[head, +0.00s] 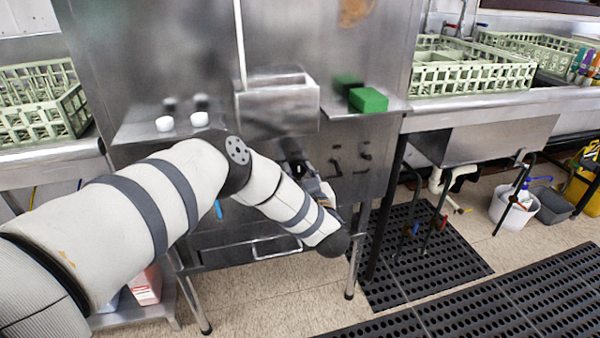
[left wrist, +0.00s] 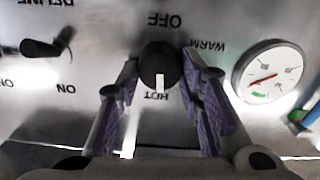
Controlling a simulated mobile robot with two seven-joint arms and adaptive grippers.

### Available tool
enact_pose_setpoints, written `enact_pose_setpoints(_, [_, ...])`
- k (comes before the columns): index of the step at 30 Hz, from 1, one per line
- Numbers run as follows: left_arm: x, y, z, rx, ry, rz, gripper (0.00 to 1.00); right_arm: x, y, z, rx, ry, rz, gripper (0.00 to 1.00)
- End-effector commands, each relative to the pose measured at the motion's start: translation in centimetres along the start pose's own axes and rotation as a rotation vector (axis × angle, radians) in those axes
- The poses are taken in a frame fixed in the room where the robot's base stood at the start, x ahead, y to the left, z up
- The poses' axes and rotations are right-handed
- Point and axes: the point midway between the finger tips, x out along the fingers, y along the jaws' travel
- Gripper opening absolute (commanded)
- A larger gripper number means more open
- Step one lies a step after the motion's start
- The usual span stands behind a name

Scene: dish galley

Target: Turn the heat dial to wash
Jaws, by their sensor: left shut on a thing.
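The heat dial (left wrist: 158,66) is a round black knob on the steel panel, seen close in the left wrist view. Its white mark points down in that view, at the label HOT. The labels OFF and WARM show upside down above it and to its right. My left gripper (left wrist: 160,62) is shut on the dial, with one purple-padded finger on each side. In the head view the left arm reaches down to the front of the steel machine (head: 160,60), and the forearm hides much of the gripper and the dial. No label WASH shows. My right gripper is not in view.
A round gauge (left wrist: 271,72) with a red needle sits right of the dial. A black switch (left wrist: 42,48) labelled DELIME and ON is left. A green block (head: 368,100) lies on the machine's ledge. Green racks (head: 470,75) stand on the right counter; a black mat (head: 425,255) covers floor.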

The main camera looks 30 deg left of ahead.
Motion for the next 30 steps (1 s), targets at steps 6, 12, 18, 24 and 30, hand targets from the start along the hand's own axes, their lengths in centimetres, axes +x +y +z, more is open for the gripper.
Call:
enact_pose_setpoints(6, [-0.02, -0.06, 0.00, -0.179, -0.001, 0.000, 0.06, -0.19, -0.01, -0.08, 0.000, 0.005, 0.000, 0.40])
enact_pose_setpoints(12, [-0.04, -0.13, 0.05, -0.370, -0.001, 0.001, 0.06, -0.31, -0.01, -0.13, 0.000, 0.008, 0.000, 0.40])
enact_pose_setpoints(18, [-0.05, -0.21, 0.13, -0.552, -0.002, 0.001, 0.06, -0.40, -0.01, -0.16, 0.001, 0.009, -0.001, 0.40])
enact_pose_setpoints(24, [-0.06, -0.29, 0.22, -0.709, -0.003, 0.000, 0.06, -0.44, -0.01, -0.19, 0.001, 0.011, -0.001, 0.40])
enact_pose_setpoints(30, [-0.06, -0.33, 0.27, -0.824, -0.003, -0.001, 0.06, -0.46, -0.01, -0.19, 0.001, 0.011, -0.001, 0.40])
